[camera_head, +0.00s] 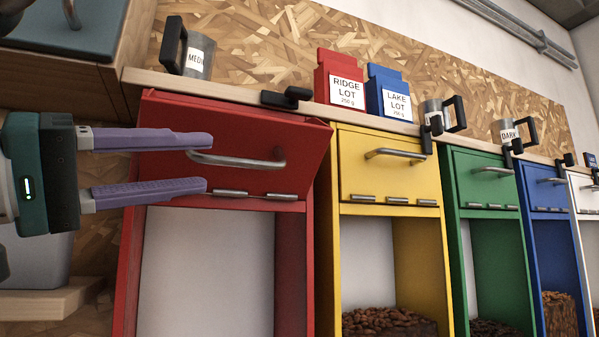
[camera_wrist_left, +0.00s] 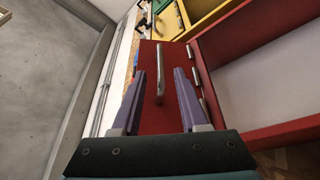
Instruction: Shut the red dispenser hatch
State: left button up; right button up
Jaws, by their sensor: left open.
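The red dispenser hatch (camera_head: 245,125) tilts out from the top of the red dispenser (camera_head: 308,255). It is partly open, with hinges (camera_head: 230,193) along its lower edge and a bar handle (camera_head: 235,160) on its face. My left gripper (camera_head: 209,162) comes in from the left, open, with its two purple fingers in front of the hatch near the handle's left end. In the left wrist view the handle (camera_wrist_left: 160,75) shows between the fingers against the red hatch (camera_wrist_left: 150,120). Whether the fingers touch the hatch I cannot tell. My right gripper is not in view.
A black latch (camera_head: 287,97) sits on the shelf edge above the hatch. Red (camera_head: 340,75) and blue (camera_head: 388,92) lot packs and several mugs stand on the shelf. Yellow (camera_head: 388,165), green and blue dispensers stand to the right, hatches closed.

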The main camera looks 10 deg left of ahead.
aim_at(226, 163)
pick_arm(q)
jog(key=p+x, duration=0.2)
jog(key=x, duration=0.3)
jog(key=shift+w+d+r, duration=0.2)
jog(key=shift+w+d, duration=0.05)
jog(key=shift+w, duration=0.05)
jog(key=shift+w+d, duration=0.3)
jog(key=shift+w, duration=0.05)
jog(key=shift+c, duration=0.2)
grip_shut()
dwell(0.6)
